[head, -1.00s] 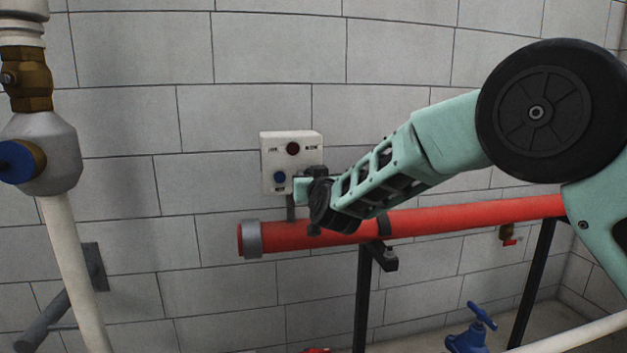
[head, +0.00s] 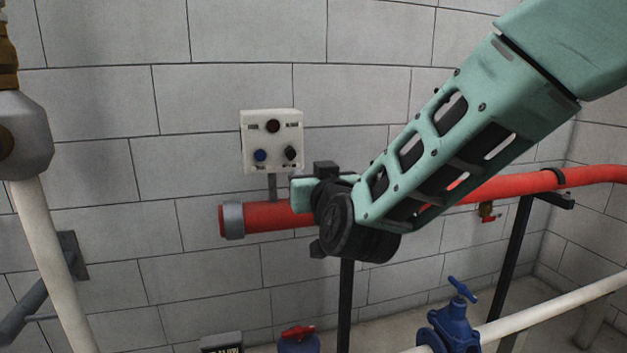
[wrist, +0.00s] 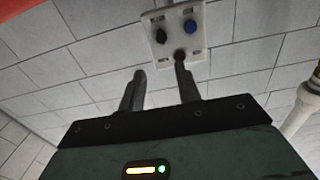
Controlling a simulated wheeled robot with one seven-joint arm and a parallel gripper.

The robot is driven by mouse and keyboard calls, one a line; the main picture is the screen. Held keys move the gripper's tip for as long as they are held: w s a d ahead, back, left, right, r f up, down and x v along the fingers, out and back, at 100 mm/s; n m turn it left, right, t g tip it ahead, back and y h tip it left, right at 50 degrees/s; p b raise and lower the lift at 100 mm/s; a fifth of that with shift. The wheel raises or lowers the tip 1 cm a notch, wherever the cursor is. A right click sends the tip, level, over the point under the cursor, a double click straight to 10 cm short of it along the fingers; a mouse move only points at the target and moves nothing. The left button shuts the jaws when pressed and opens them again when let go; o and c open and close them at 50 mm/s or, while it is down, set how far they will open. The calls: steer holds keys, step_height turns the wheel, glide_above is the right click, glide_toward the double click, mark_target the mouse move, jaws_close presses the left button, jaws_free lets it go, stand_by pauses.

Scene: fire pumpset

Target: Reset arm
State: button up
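My gripper (wrist: 160,72) is open in the wrist view, its two dark fingers apart with nothing between them. In the head view my arm comes down from the upper right, and its wrist hides the fingers. A white control box (head: 248,150) is on the block wall, to the upper left of my wrist. It carries a dark red lamp or button (head: 273,126), a blue button (head: 260,155) and a black knob (head: 290,153). In the wrist view the box (wrist: 160,22) appears inverted beyond the fingers, with the right fingertip overlapping its lower edge in the picture.
A red pipe (head: 265,217) runs along the wall behind my arm, on black stands (head: 519,245). A white vertical pipe (head: 55,250) with a grey fitting (head: 30,140) stands at left. A blue valve (head: 452,325) and a red-handled valve (head: 298,332) are low in front.

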steer(key=shift+s+d, duration=0.1)
steer(key=shift+s, duration=0.25)
steer(key=s+d+f+n+g+p, duration=0.1)
steer(key=s+f+n+g+p, duration=0.1)
steer(key=s+g+p, duration=0.5)
steer(key=s+d+f+n+g+p, duration=0.15)
steer(key=s+g, duration=0.35)
steer(key=s, duration=0.6)
steer(key=s+d+f+n+g+h+p, duration=0.1)
steer(key=s+d+g+h+p, duration=0.2)
steer(key=s+d, duration=0.9)
steer(key=s+g+h, duration=0.1)
steer(key=s+g, duration=0.1)
steer(key=s, duration=0.1)
steer(key=shift+s+f, duration=0.15)
steer(key=shift+s, duration=0.05)
steer(key=shift+a, duration=0.1)
